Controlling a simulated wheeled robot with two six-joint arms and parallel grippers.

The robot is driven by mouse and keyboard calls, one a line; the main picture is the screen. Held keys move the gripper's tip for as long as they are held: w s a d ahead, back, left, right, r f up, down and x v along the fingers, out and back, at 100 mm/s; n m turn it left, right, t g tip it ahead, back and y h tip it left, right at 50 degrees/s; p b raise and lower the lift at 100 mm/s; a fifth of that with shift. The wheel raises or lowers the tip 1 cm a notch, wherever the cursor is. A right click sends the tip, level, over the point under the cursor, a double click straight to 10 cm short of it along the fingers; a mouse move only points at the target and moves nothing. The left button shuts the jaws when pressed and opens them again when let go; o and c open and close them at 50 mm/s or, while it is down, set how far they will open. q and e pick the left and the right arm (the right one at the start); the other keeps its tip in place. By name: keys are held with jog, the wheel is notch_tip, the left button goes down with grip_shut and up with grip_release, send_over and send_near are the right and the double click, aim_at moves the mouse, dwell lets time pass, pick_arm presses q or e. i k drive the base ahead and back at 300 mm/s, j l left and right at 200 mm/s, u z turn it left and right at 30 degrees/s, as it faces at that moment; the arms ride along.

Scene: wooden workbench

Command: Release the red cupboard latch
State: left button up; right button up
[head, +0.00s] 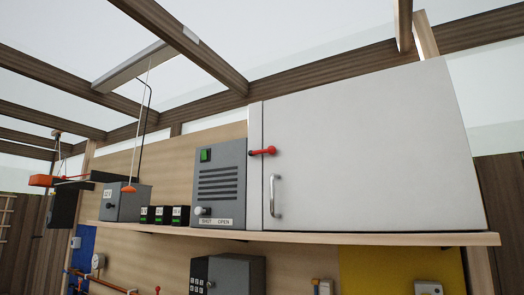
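The red latch (263,151) lies roughly level across the left edge of the white cupboard door (370,150). It spans the seam between the door and the narrow white side strip (255,170). Its round red end is on the door side, and a dark tip shows at its left. The door looks closed, with a vertical metal handle (274,196) below the latch. Neither of my grippers shows in the head view.
The cupboard stands on a wooden shelf (400,239). Left of it is a grey vented box (220,185) with a green switch and a knob above a "SHUT OPEN" label. Small black boxes (163,215) and another grey box (124,202) stand further left. An orange pull (128,189) hangs there.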

aim_at(271, 150)
jog(key=i+j, duration=0.1)
jog(key=j, duration=0.25)
jog(key=i+j, duration=0.1)
jog(key=j, duration=0.25)
jog(key=i+j, duration=0.1)
jog(key=j, duration=0.25)
jog(key=i+j, duration=0.1)
jog(key=j, duration=0.25)
jog(key=u, duration=0.05)
